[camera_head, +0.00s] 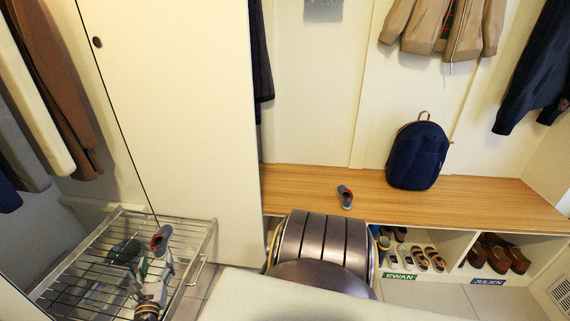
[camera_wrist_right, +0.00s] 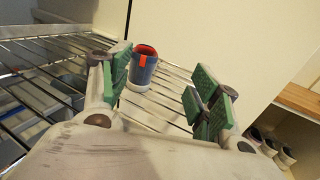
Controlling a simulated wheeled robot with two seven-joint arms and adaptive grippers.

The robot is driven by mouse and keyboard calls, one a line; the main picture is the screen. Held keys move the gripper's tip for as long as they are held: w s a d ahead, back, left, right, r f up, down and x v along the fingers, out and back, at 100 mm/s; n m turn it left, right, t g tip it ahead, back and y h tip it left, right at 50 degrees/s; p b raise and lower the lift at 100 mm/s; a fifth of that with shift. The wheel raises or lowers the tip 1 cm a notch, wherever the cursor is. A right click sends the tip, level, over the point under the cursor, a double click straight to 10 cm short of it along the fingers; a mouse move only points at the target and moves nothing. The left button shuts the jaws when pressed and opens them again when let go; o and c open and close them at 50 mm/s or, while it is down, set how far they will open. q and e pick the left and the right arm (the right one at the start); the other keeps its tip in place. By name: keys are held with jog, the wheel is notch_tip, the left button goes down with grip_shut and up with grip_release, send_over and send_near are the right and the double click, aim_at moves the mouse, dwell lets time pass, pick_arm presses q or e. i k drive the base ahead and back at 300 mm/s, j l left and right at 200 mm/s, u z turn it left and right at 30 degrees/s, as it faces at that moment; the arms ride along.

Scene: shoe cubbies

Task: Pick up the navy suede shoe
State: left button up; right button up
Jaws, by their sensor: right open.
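A navy shoe (camera_head: 161,238) with a red lining stands on the wire rack (camera_head: 205,238) at the lower left. It also shows in the right wrist view (camera_wrist_right: 144,72), with an orange tab and a pale sole edge. My right gripper (camera_head: 155,266) is open beside the shoe, at its near side. In the right wrist view its green-padded fingers (camera_wrist_right: 160,88) are apart, and the shoe lies beyond and between them, closer to the left finger. I cannot tell if they touch it. A similar shoe (camera_head: 345,197) sits on the wooden bench. My left gripper is not in view.
A tall cream panel (camera_head: 185,110) stands just behind the rack. A navy backpack (camera_head: 418,155) rests on the bench (camera_head: 480,197). Cubbies below hold sandals (camera_head: 430,259) and brown shoes (camera_head: 500,254). Coats hang at both sides. The bench's left part is mostly clear.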

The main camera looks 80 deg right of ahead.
aim_at(346, 195)
jog(key=z, duration=3.05)
